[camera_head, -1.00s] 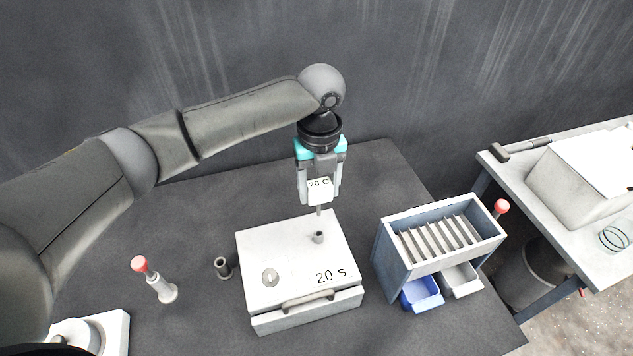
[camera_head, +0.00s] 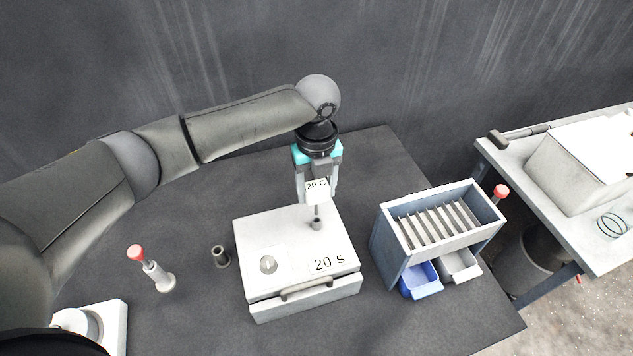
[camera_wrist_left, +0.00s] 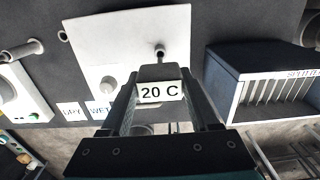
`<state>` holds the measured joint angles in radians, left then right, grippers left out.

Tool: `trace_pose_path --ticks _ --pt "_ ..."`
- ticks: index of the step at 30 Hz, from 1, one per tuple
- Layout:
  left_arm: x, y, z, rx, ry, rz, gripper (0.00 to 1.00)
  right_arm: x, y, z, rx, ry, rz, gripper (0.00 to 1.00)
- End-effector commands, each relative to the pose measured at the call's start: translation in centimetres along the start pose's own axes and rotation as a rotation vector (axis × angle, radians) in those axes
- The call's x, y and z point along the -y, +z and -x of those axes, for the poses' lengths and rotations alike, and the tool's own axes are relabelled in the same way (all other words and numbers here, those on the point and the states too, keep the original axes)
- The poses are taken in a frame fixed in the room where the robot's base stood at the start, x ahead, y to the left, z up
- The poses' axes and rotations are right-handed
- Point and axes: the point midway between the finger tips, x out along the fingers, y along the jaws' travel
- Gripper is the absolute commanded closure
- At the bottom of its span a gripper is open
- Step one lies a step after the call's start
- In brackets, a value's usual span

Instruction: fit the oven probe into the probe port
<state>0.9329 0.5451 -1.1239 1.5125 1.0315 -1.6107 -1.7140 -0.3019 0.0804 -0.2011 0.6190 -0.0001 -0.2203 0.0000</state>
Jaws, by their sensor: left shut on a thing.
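The oven probe (camera_head: 317,186) has a white head marked "20 C" and a thin dark stem pointing down. My left gripper (camera_head: 317,196) is shut on its head, which also shows in the left wrist view (camera_wrist_left: 160,90). The probe port (camera_head: 316,224) is a short dark collar on the lid of the white oven box (camera_head: 290,245), marked "20 S". It shows just beyond the probe head in the left wrist view (camera_wrist_left: 160,50). The stem is upright, its tip at the port's mouth; I cannot tell whether it has entered. My right gripper is not in view.
A slotted splitter box (camera_head: 440,222) with a blue tray (camera_head: 421,280) and a grey tray (camera_head: 459,266) stands right of the oven. An empty dark holder (camera_head: 220,256) and a red-topped tool in a stand (camera_head: 157,275) are at the left. The table behind is clear.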

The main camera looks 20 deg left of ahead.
Motion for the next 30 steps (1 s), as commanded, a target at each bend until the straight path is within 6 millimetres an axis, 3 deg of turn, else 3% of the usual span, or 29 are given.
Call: trace_pose_path --ticks 6,30 --pt "0.03 0.00 -1.16 0.000 -0.001 -0.001 0.93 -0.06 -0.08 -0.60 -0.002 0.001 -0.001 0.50" --pt "0.03 0.01 -1.05 0.001 -0.001 -0.001 0.93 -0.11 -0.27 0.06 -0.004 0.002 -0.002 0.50"
